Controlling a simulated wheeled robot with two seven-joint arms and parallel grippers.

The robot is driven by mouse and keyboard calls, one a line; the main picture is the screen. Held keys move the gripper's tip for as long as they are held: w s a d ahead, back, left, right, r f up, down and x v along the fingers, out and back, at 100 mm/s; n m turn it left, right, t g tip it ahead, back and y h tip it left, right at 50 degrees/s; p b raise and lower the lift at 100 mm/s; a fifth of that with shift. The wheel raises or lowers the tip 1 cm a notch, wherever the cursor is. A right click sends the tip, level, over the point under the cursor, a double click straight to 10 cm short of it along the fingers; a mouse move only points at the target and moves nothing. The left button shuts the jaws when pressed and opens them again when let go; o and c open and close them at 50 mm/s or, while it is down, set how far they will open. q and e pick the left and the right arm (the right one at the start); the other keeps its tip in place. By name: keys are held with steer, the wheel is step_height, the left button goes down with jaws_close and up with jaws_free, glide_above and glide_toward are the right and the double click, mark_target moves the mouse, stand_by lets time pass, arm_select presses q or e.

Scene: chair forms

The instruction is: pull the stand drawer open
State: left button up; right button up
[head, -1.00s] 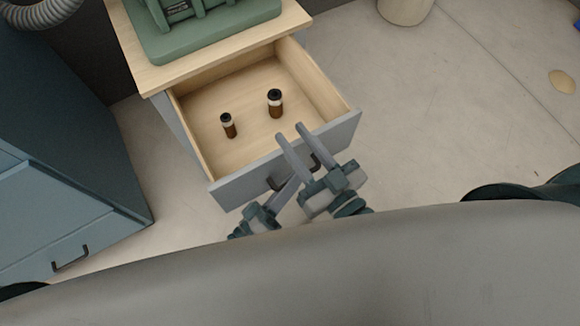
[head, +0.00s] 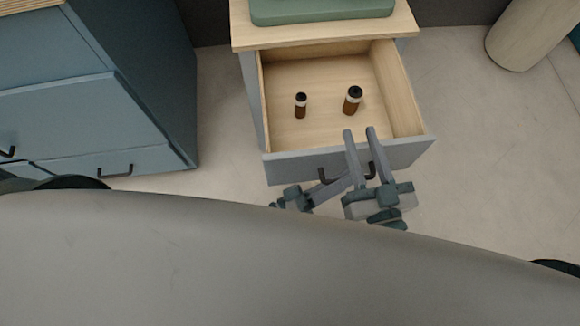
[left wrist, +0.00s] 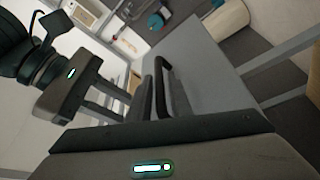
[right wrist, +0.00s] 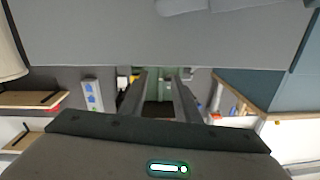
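The stand drawer (head: 285,166) is pulled well out in the head view, with its pale wooden inside showing. Its grey front bears a dark handle (head: 370,171), which also shows in the left wrist view (left wrist: 162,68). My left gripper (head: 350,182) is at the handle; in the left wrist view its fingers are close together with the handle bar between them. My right gripper (head: 360,132) has its two fingers apart and empty, above the drawer front. It hides part of the front and handle.
Two brown bottles (head: 301,106) (head: 352,101) stand in the drawer. A green object (head: 320,10) rests on the wooden stand top (head: 300,38). A blue cabinet (head: 90,90) is at left, and a pale cylinder (head: 525,38) at back right. Floor right of the drawer is clear.

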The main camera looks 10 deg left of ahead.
steer(key=shift+f, duration=0.35)
steer(key=shift+r, duration=0.1)
arm_select(q)
steer(key=v, duration=1.7)
steer(key=shift+f, duration=0.2)
steer(key=shift+s+a, duration=0.15)
